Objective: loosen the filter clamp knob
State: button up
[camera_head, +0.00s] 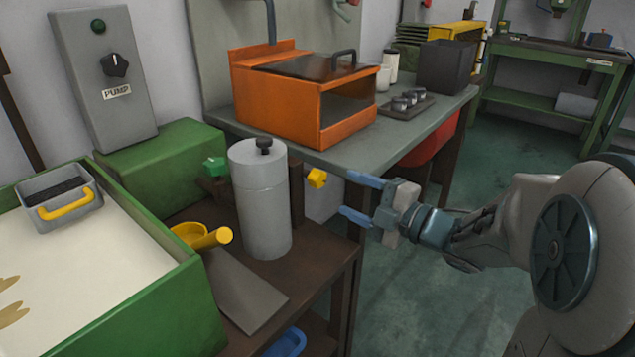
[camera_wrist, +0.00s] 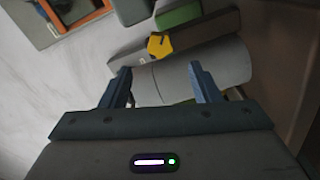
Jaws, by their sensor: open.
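The filter is a grey upright cylinder (camera_head: 262,205) with a small black knob (camera_head: 264,144) on its lid, standing on a brown bench. A yellow knob (camera_head: 317,178) sticks out to the right of the clamp post (camera_head: 297,192) beside the cylinder. My gripper (camera_head: 350,198) is open and empty, a short way right of the yellow knob, its blue fingers pointing at it. In the wrist view the yellow knob (camera_wrist: 159,45) lies beyond and between the fingertips (camera_wrist: 160,75), not touched. The grey cylinder (camera_wrist: 205,75) shows behind the fingers. A green knob (camera_head: 215,167) sits left of the cylinder.
A green tank (camera_head: 190,300) holds pale liquid, with a grey basket (camera_head: 58,195) at its rim. A yellow scoop (camera_head: 211,238) lies by the cylinder. An orange box (camera_head: 290,95) stands on the grey bench behind. Open floor (camera_head: 420,310) lies below my arm.

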aim_at(321, 180)
jog(key=b+x, duration=0.1)
jog(key=x, duration=0.8)
jog(key=shift+w+a, duration=0.15)
jog(key=shift+a, duration=0.05)
jog(key=c, duration=1)
